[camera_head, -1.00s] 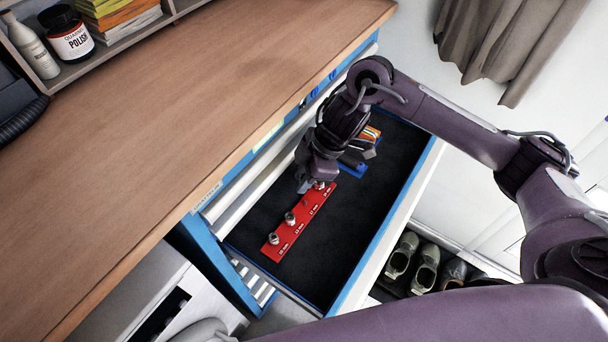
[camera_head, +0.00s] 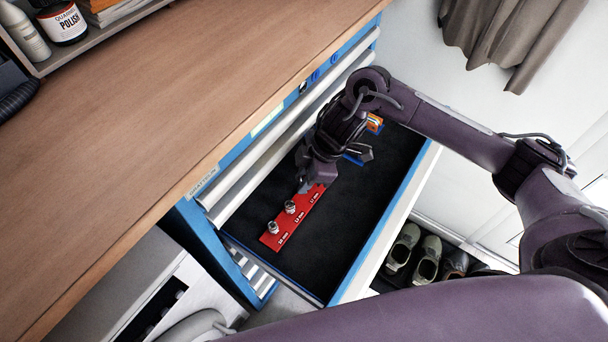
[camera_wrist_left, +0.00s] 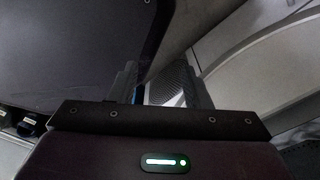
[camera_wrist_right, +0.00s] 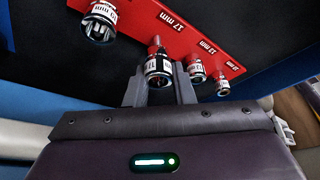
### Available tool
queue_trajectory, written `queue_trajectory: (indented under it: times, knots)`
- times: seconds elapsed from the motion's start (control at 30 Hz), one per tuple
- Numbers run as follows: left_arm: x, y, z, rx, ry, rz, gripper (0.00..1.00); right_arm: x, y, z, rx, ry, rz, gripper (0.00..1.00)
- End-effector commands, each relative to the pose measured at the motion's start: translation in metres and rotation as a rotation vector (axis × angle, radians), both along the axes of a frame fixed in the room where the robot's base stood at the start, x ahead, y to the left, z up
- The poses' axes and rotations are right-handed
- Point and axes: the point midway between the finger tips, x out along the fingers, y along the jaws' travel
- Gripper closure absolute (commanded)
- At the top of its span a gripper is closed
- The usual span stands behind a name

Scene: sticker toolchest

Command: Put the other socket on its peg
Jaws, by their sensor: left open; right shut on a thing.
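A red rail (camera_head: 284,236) lies in the open drawer, marked 10, 13, 17 mm and more. Silver sockets sit on it at 10 mm (camera_head: 273,227) and 13 mm (camera_head: 290,207); both also show in the right wrist view. There, another large socket (camera_wrist_right: 98,22) stands at the rail's other end. My right gripper (camera_wrist_right: 158,88) is shut on a socket (camera_wrist_right: 157,68) labelled 17. This socket is in line with a thin peg (camera_wrist_right: 155,42) by the 17 mm mark; I cannot tell whether it is around the peg. My left gripper (camera_wrist_left: 165,85) is open and empty.
The dark-lined drawer (camera_head: 370,200) has clear floor beside the rail. Its blue and white edge (camera_head: 385,232) runs along the right. Orange and blue items (camera_head: 374,123) lie behind my right gripper. The wooden worktop (camera_head: 180,110) is above left; shoes (camera_head: 428,258) stand below right.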

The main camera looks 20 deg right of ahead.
Motion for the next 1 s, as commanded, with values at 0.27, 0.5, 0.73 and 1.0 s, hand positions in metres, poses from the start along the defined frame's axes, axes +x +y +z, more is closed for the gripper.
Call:
queue_trajectory:
  times: [0.27, 0.5, 0.73, 1.0]
  knots:
    - [-0.0004, 0.0026, 0.0002, 0.003, 0.000, 0.000, 0.56, 0.0000, 0.0002, 0.0003, 0.000, 0.000, 0.000, 1.00]
    - [-0.0007, 0.0037, 0.0008, 0.004, 0.001, 0.001, 0.56, 0.0000, 0.0001, 0.0007, 0.000, 0.000, 0.000, 1.00]
    - [-0.0009, 0.0040, 0.0065, 0.005, 0.002, 0.001, 0.56, -0.0003, -0.0001, 0.0014, -0.001, 0.001, -0.001, 1.00]
    - [-0.0010, 0.0040, 0.0070, 0.005, 0.002, 0.001, 0.56, -0.0001, 0.0000, 0.0001, 0.000, 0.000, -0.001, 1.00]
